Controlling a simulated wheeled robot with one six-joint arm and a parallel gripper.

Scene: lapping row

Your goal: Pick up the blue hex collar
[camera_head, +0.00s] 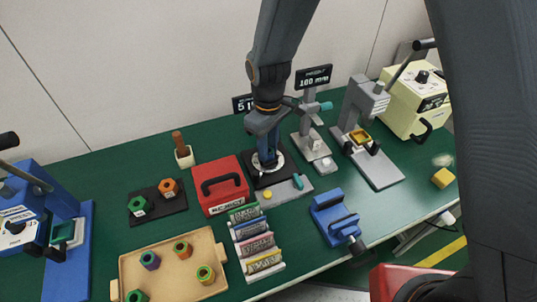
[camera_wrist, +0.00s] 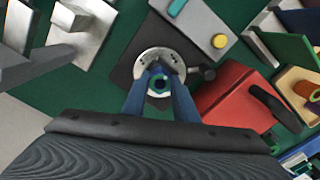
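The blue hex collar (camera_wrist: 159,84) shows in the wrist view as a small blue ring with a teal-green centre, over a round metal plate (camera_wrist: 153,57) on a dark base. My gripper (camera_wrist: 160,80) points down at it, with one blue finger on each side. The fingers look very near the collar's sides, but I cannot tell whether they touch it or whether it is clear of the plate. In the head view my gripper (camera_head: 267,160) is over the same round plate, and the collar is hidden there by the fingers.
A red box (camera_head: 222,187) stands close left of my gripper. A grey gauge stand (camera_head: 311,140) is to the right. A wooden tray (camera_head: 150,258) with several coloured collars, a rack of labelled blocks (camera_head: 278,268) and a blue vise (camera_head: 333,215) are in front.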

